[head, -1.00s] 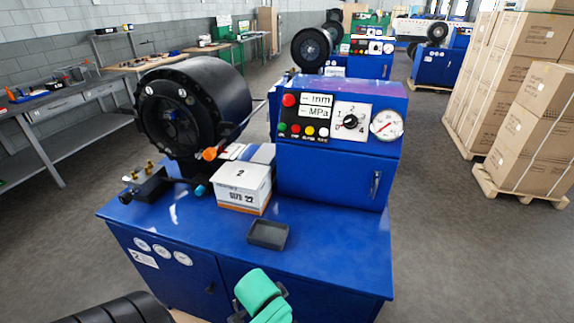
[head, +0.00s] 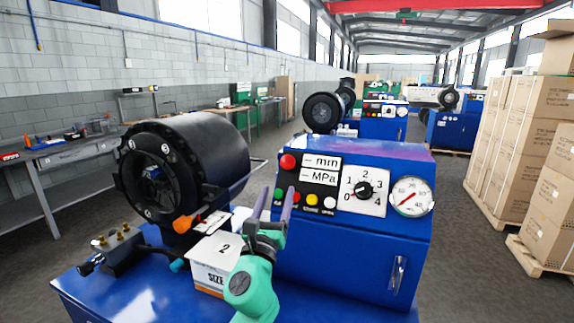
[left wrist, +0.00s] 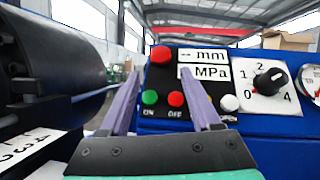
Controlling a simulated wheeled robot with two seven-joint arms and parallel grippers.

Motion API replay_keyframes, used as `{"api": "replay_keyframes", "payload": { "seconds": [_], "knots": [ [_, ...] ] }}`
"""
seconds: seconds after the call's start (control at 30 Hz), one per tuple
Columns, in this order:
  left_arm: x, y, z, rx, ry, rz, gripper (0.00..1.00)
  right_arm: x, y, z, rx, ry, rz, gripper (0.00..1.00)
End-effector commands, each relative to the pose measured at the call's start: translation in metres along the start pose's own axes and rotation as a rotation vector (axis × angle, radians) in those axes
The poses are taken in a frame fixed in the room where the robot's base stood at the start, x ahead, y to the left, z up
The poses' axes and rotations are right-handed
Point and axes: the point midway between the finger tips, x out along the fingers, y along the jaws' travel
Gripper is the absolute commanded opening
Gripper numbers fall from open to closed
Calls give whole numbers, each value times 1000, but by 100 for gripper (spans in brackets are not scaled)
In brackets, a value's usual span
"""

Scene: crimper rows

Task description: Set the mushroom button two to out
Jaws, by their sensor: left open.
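The red mushroom button (head: 288,162) is at the upper left of the control panel on the blue machine, beside the mm and MPa displays. It also shows in the left wrist view (left wrist: 160,55), straight ahead and a little above the fingertips. I cannot tell from its face whether it is in or out. My left gripper (head: 277,200) is open and empty, its two purple fingers (left wrist: 160,98) pointing at the panel below the mushroom button. The fingers look apart from the button. My right gripper is not in view.
Below the button sit a small green button (left wrist: 149,97) and a small red one (left wrist: 176,99). A rotary knob (head: 364,190) and a pressure gauge (head: 411,196) are to the right.

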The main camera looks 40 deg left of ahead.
Motion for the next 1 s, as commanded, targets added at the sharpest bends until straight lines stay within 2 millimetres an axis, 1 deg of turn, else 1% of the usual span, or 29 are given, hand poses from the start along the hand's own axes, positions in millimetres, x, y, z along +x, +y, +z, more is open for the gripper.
{"api": "replay_keyframes", "payload": {
  "seconds": [0.03, 0.1, 0.17, 0.2, 0.3, 0.4, 0.53, 0.73, 0.77, 0.8, 0.87, 0.9, 0.93, 1.0],
  "knots": [
    [17, -1, 6, -2, -2, 0, 64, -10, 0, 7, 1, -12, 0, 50],
    [36, 0, 5, -3, -1, 2, 64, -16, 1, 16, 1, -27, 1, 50],
    [52, 0, 5, -3, -1, 1, 64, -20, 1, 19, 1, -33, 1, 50],
    [63, 0, 4, -4, -1, 2, 64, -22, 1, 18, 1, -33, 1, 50],
    [86, 0, 4, -5, 0, 2, 64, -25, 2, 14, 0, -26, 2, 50],
    [101, 0, 1, -6, 2, 2, 64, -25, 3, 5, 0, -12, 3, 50],
    [109, 0, 0, -6, 3, 1, 64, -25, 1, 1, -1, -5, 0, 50],
    [109, 0, -1, -6, 3, 1, 64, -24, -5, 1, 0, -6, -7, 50],
    [109, 0, -1, -6, 3, 1, 57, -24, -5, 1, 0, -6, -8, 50],
    [109, 0, -1, -6, 3, 1, 41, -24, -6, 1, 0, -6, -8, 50],
    [108, 0, -1, -6, 3, 1, 18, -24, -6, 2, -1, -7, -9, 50],
    [108, 0, -1, -6, 3, 1, 3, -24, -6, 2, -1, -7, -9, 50],
    [108, 0, -1, -6, 3, 1, 0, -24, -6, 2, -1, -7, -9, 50],
    [108, 0, -1, -6, 3, 1, 0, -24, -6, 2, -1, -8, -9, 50]
  ]
}}
